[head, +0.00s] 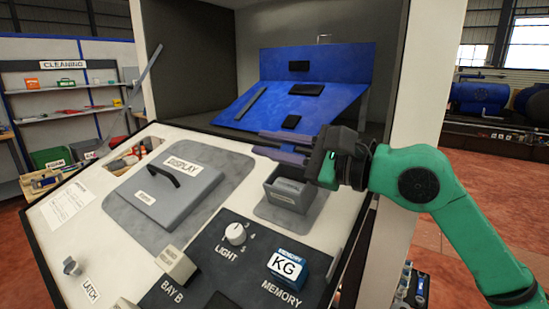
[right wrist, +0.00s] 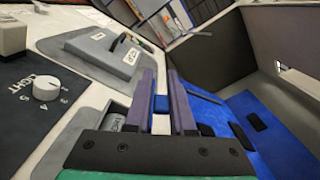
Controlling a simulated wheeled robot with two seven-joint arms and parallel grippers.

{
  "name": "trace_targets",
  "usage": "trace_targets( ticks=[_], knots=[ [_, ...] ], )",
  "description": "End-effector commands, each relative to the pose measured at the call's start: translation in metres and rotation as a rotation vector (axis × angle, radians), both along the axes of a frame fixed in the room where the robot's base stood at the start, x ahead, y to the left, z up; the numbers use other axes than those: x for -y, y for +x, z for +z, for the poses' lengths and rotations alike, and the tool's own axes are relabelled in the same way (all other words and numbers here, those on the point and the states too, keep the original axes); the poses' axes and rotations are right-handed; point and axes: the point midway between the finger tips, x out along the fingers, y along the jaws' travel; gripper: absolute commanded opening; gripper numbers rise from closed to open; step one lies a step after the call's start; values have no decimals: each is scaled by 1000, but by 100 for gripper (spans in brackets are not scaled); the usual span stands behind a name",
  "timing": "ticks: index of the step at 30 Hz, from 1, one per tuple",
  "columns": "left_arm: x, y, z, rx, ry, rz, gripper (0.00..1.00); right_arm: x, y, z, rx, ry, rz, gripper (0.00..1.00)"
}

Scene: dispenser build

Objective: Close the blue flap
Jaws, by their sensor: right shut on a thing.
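The blue flap (head: 340,98) is a sloping blue panel with dark pads in the grey recess of the cabinet, with an upright blue part behind it. It also shows at the right of the right wrist view (right wrist: 262,112). My right gripper (head: 262,143) is at the flap's lower front edge, its fingers pointing left. In the right wrist view a small blue piece (right wrist: 160,103) sits between the fingers, and the gripper is shut on it. It looks like part of the flap; the join is hidden. My left gripper is not in view.
Below the gripper is a grey open box (head: 290,190) on the slanted white panel. A grey display lid (head: 165,190), a light knob (head: 235,233) and a memory block (head: 286,265) are on the panel. A white post (head: 425,80) stands right of the recess.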

Motion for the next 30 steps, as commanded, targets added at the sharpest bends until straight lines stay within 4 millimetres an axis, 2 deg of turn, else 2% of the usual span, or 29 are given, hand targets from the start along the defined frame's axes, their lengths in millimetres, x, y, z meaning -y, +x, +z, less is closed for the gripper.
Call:
trace_targets(
  ticks=[1, 7, 23, 24, 25, 26, 30],
  knots=[
    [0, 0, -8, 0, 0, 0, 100, 0, -1, -3, 25, -11, -1, 0],
    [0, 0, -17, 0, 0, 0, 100, -2, -3, -4, 87, -55, -1, 0],
    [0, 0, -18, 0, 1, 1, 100, -3, -4, -3, 112, -70, 0, 0],
    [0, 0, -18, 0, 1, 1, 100, -3, -4, -3, 112, -70, 0, 33],
    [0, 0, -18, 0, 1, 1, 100, -3, -4, -3, 111, -70, 0, 45],
    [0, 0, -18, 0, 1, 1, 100, -3, -4, -3, 111, -70, 0, 48],
    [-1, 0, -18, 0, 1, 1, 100, -3, -4, -4, 109, -71, 0, 48]
  ],
)
